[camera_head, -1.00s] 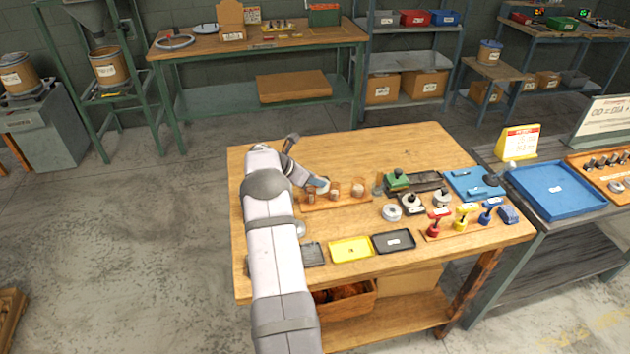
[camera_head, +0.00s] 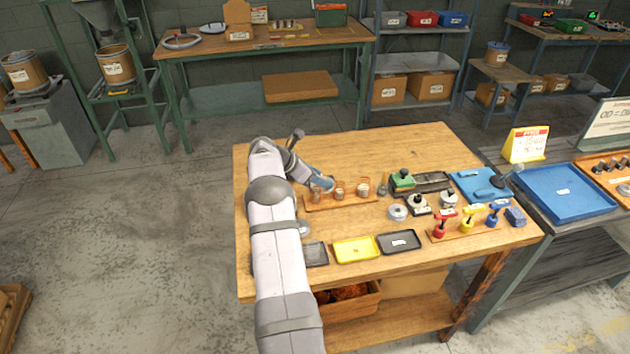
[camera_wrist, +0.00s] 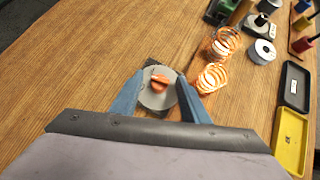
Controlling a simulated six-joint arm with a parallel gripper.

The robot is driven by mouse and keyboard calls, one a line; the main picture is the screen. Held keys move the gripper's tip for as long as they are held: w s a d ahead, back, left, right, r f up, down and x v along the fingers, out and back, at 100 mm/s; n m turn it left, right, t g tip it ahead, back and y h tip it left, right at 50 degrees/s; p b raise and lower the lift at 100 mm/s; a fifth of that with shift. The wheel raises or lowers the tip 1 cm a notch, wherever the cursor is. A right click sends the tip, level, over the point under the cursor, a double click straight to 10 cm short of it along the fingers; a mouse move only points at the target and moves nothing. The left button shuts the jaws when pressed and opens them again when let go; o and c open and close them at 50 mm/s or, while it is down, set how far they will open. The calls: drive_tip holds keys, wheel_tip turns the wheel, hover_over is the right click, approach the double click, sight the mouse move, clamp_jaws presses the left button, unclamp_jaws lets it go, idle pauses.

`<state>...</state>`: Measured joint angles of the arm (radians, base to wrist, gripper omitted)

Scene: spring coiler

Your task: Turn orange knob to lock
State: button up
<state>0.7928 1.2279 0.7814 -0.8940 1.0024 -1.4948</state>
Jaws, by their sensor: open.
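The orange knob (camera_wrist: 160,82) shows in the wrist view as a ridged grip on a round grey disc (camera_wrist: 157,97), which sits on a dark base on the wooden table. My gripper (camera_wrist: 159,90) is open, with one blue finger at the left of the disc and the other at its right. The knob's grip is between the fingers; I cannot tell whether they touch the disc. In the head view my gripper (camera_head: 324,184) is low over the table, by the left end of a row of coils. I cannot make out the knob there.
Two orange coils (camera_wrist: 212,77) stand close to the right finger. A yellow tray (camera_head: 355,249) and a black tray (camera_head: 399,242) lie near the table's front edge. Several coloured handles (camera_head: 467,223) and a blue device (camera_head: 487,185) stand at the right.

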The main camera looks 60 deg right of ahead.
drive_tip(key=shift+s+r+n+t+p, duration=0.1)
drive_tip(key=shift+n+t+p, duration=0.2)
drive_tip(key=shift+n+p, duration=0.3)
drive_tip(key=shift+t, duration=0.3)
drive_tip(key=n, duration=0.1)
drive_tip(key=n+t, duration=0.2)
drive_tip(key=shift+s+f+h, duration=0.25)
drive_tip(key=shift+h, duration=0.15)
drive_tip(key=shift+t, duration=0.4)
drive_tip(key=b+v, duration=0.1)
drive_tip(key=v, duration=0.2)
drive_tip(key=w+b+v, duration=0.1)
drive_tip(key=v, duration=0.2)
drive_tip(key=b+v, duration=0.1)
drive_tip(key=v, duration=0.2)
drive_tip(key=shift+w+a, duration=0.15)
drive_tip(key=shift+a, duration=0.25)
drive_tip(key=shift+w+a+f+m+t+y, duration=0.15)
drive_tip(key=shift+a+m+y, duration=1.05)
drive_tip(key=shift+a, duration=3.55)
drive_tip(key=shift+w+a+f+m+t+y, duration=0.15)
drive_tip(key=shift+a+m+y, duration=0.25)
drive_tip(key=shift+a+m, duration=2.95)
drive_tip(key=shift+w+a+f+m+y, duration=0.15)
drive_tip(key=shift+a+y, duration=0.65)
drive_tip(key=shift+a, duration=5.35)
